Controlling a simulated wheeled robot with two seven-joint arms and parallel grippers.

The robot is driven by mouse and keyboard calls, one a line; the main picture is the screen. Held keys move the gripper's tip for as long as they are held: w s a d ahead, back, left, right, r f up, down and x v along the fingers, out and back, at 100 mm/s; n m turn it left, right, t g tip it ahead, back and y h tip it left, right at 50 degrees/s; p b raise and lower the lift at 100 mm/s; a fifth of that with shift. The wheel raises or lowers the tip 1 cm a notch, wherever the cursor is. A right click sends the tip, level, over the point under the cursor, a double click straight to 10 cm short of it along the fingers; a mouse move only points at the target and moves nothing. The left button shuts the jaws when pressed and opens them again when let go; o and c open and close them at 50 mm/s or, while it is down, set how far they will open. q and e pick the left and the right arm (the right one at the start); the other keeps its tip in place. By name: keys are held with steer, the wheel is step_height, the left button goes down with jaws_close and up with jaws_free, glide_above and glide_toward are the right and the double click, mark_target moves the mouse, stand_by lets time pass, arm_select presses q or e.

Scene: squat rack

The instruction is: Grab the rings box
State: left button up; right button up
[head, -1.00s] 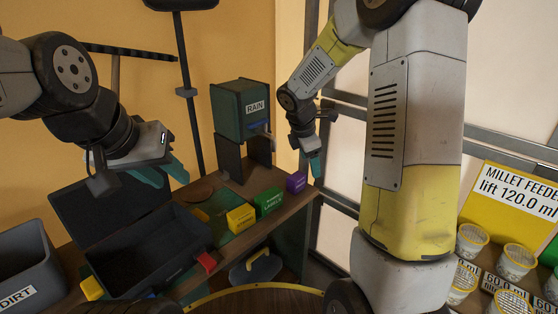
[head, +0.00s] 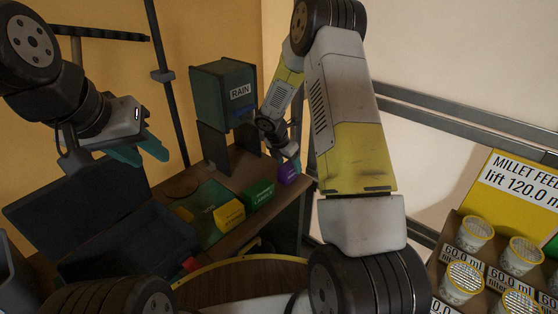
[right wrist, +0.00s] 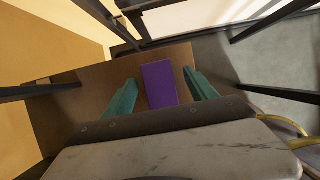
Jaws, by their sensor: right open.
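A small purple box (head: 289,175) stands at the right end of the wooden shelf in the head view. Its label is too small to read. In the right wrist view the purple box (right wrist: 160,85) lies between the two teal fingers of my right gripper (right wrist: 159,77), which is open with a gap visible on each side. In the head view my right gripper (head: 294,162) is right at the box, partly hidden by its own wrist. My left gripper (head: 138,152) is open and empty above the dark open case, at the left.
A green box (head: 259,194) and a yellow box (head: 229,215) stand left of the purple one. The RAIN dispenser (head: 224,95) stands behind them. The open dark case (head: 120,245) is at left. Cups (head: 475,232) stand at right.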

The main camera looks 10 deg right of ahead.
steer(key=x, duration=0.4)
steer(key=shift+a+f, duration=0.2)
steer(key=shift+f, duration=0.1)
steer(key=shift+c, duration=0.5)
jaws_close()
